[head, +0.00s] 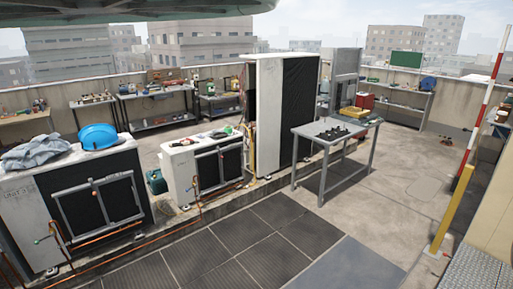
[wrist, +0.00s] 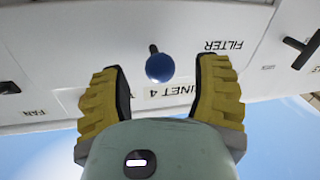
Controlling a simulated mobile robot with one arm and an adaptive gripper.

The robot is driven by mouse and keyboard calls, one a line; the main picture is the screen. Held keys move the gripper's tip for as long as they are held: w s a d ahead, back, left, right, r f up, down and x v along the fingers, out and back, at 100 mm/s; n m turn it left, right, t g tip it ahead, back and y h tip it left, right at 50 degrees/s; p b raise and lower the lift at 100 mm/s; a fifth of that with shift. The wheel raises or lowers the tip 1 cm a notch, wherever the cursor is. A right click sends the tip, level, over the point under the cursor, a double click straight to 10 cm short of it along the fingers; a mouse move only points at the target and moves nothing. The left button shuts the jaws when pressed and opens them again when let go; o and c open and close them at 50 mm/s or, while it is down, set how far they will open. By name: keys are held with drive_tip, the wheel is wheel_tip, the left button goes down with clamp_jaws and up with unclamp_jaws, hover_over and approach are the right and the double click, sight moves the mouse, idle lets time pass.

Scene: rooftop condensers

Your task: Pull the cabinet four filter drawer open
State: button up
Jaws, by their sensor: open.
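A round blue knob (wrist: 159,67) with a short black stem shows between my fingers. My gripper (wrist: 163,74) is open, its yellow ribbed fingers apart on either side of the knob in the picture; contact cannot be told. Which part is the filter drawer's pull is not certain. My gripper is not seen in the head view.
A "FAN" label (wrist: 34,112) and a dark knob (wrist: 9,88) are at the panel's left. In the head view, low units (head: 95,195) and (head: 205,165) and a tall cabinet (head: 275,115) stand in a row.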

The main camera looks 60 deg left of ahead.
drive_tip(key=shift+w+d+r+p, duration=0.15)
drive_tip(key=shift+d+p, duration=0.15)
drive_tip(key=shift+d, duration=0.25)
drive_tip(key=shift+w+d+r+p, duration=0.15)
drive_tip(key=shift+d+p, duration=0.1)
drive_tip(key=shift+d, duration=0.3)
drive_tip(key=shift+p+x, duration=0.55)
drive_tip(key=shift+x, duration=0.4)
drive_tip(key=shift+o, duration=0.2)
drive_tip(key=shift+f, duration=0.15)
clamp_jaws()
drive_tip(key=shift+w, duration=0.1)
